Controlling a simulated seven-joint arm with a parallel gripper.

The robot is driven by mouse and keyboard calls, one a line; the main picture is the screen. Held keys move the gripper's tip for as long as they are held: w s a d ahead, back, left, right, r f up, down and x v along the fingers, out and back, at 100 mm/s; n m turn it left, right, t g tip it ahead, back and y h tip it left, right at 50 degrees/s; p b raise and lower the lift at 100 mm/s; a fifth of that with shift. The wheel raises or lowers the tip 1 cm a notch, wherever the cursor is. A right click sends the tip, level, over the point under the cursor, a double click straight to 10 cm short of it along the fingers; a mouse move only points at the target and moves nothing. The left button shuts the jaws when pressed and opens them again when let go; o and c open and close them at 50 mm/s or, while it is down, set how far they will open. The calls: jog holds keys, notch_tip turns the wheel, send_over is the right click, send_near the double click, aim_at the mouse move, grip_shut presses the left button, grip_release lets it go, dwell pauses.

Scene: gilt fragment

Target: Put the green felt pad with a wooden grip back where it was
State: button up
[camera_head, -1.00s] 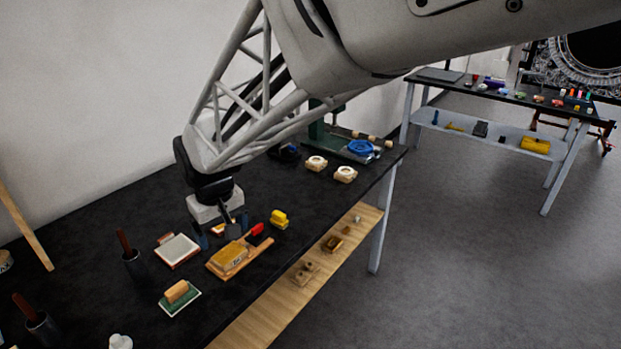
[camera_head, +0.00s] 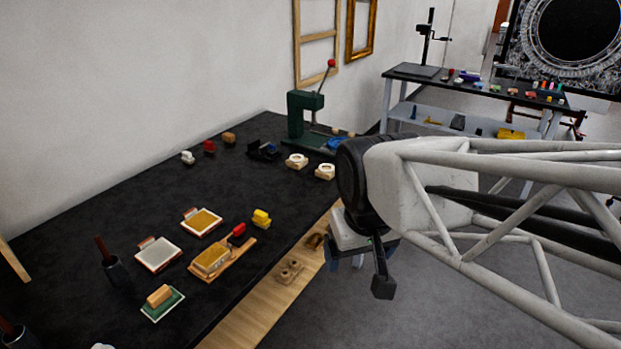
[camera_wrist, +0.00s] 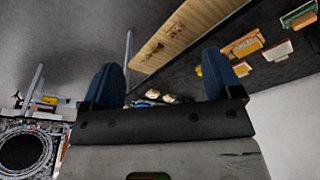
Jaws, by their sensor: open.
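The green felt pad with a wooden grip (camera_head: 162,302) lies on the black bench top near its front edge, grip upward. In the wrist view its green edge shows at the upper right (camera_wrist: 299,18). My gripper (camera_head: 357,262) hangs beyond the bench's front edge, well to the right of the pad and apart from it. In the wrist view the two blue fingers of my gripper (camera_wrist: 160,88) stand wide apart with nothing between them.
On the bench (camera_head: 100,230), left of my gripper, are a wooden board with a yellow block (camera_head: 211,260), a white-topped pad (camera_head: 158,254), a yellow-topped pad (camera_head: 202,222) and a dark pot (camera_head: 117,271). A green press (camera_head: 303,115) stands behind.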

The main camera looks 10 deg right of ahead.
jog(key=s+d, duration=0.2)
jog(key=s, duration=0.1)
jog(key=shift+s+f+m, duration=0.1)
jog(key=shift+f+m, duration=0.1)
jog(key=shift+m, duration=0.2)
